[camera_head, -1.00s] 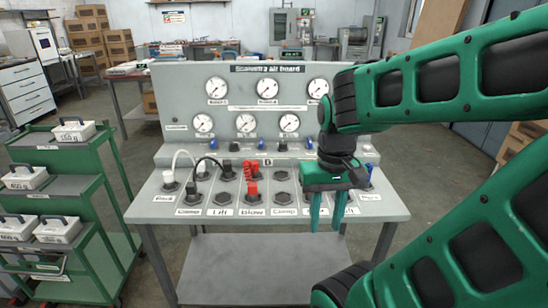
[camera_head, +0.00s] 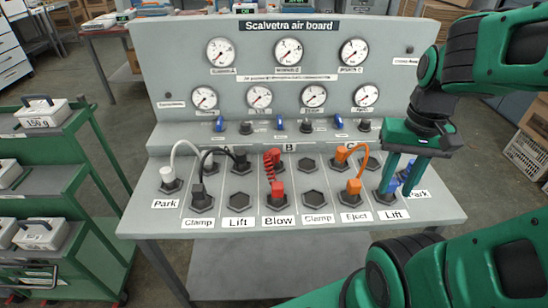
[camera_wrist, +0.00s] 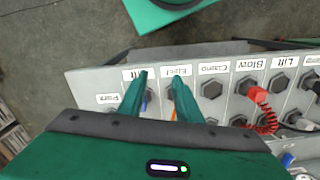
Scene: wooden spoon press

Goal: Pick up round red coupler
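A red coupler (camera_head: 277,190) sits in the front-row Blow socket. A coiled red hose (camera_head: 270,170) runs from it to the row behind. The red coupler also shows right of my fingers in the wrist view (camera_wrist: 257,95); I cannot tell its exact shape. My gripper (camera_head: 397,192) is open and points down over the right end of the board, by the Lift and Park sockets. In the wrist view my gripper (camera_wrist: 159,77) has two spread fingers with nothing held between them. Its fingers partly hide a blue coupler (camera_head: 406,173) in the head view.
An orange hose with an orange coupler (camera_head: 353,187) at Eject stands between my gripper and the red coupler. Black (camera_head: 198,193) and white (camera_head: 168,174) couplers are at the left. Gauges (camera_head: 288,50) rise behind. A green cart (camera_head: 75,150) stands left.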

